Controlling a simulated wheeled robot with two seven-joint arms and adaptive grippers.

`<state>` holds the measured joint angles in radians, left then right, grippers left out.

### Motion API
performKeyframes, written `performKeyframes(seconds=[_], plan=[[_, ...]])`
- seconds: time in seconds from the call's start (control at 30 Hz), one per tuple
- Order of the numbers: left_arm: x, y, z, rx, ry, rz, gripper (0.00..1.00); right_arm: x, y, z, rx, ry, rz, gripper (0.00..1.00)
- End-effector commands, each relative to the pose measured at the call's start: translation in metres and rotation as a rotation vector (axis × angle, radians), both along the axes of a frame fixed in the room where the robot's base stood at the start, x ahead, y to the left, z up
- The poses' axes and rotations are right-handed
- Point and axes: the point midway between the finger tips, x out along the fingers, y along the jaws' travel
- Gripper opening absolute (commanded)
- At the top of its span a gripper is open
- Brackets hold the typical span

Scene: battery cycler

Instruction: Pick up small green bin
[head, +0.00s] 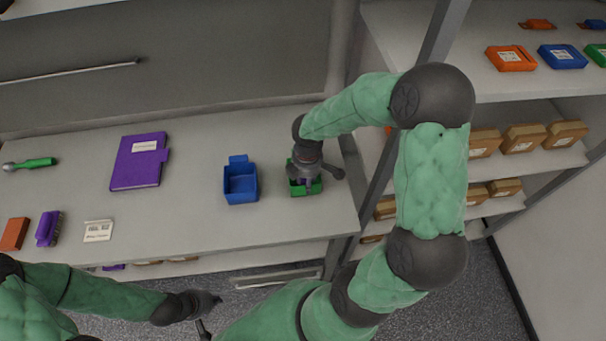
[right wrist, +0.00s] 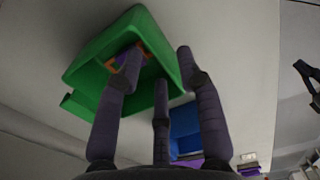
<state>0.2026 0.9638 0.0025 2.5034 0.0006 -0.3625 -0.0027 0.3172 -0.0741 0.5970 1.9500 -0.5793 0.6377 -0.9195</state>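The small green bin (head: 305,187) stands on the grey counter near its right end. My right gripper (head: 308,183) is over it, pointing down, and hides much of it. In the right wrist view the green bin (right wrist: 88,77) is tilted across the picture, with something orange and purple (right wrist: 127,57) inside. My right gripper (right wrist: 159,62) has its fingers spread; one is over the bin's inside and another beside its right wall. I cannot tell if they touch it. My left gripper (head: 212,313) is low, in front of the counter, fingers apart and empty.
A blue bin (head: 240,188) stands just left of the green one. A purple binder (head: 139,162), a green-handled tool (head: 38,162) and small boxes lie further left. A rack post (head: 392,165) and shelves with brown boxes (head: 522,138) stand close on the right.

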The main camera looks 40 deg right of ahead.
Motion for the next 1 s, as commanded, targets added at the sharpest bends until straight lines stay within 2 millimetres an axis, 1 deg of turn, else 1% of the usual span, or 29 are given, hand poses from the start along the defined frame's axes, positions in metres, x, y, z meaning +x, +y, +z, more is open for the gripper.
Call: performKeyframes(seconds=[0.03, 0.1, 0.23, 0.3, 0.5, 0.57, 0.6, 0.63, 1.0], plan=[[0.0, 0.0, -0.003, 0.0, 0.0, 0.0, 0.0, 0.0, 0.001, -0.009, 0.001, 0.003, 0.0, 0.37], [0.0, 0.0, -0.006, 0.0, 0.0, 0.0, 0.0, -0.001, 0.003, -0.02, 0.001, 0.004, 0.001, 0.37], [0.0, 0.0, -0.01, 0.0, 0.0, 0.0, 0.0, 0.0, 0.003, -0.036, 0.001, 0.002, 0.0, 0.37], [0.0, 0.0, -0.011, 0.0, 0.0, 0.0, 0.0, 0.0, 0.003, -0.04, 0.002, 0.001, 0.0, 0.37], [0.0, 0.0, -0.01, 0.0, 0.0, 0.0, 0.0, 0.0, 0.003, -0.039, 0.001, 0.0, 0.0, 0.37], [0.0, 0.0, -0.01, 0.0, 0.0, 0.0, 0.0, 0.0, 0.003, -0.039, 0.001, 0.0, 0.0, 0.2], [0.0, 0.0, -0.01, 0.0, 0.0, 0.0, 0.0, 0.0, 0.003, -0.039, 0.001, 0.0, 0.0, 0.09], [0.0, 0.0, -0.01, 0.0, 0.0, 0.0, 0.0, 0.0, 0.003, -0.039, 0.001, 0.0, 0.0, 0.01], [0.0, 0.0, -0.01, 0.0, 0.0, 0.0, 0.0, 0.001, 0.003, -0.038, 0.001, 0.0, 0.0, 0.0]])
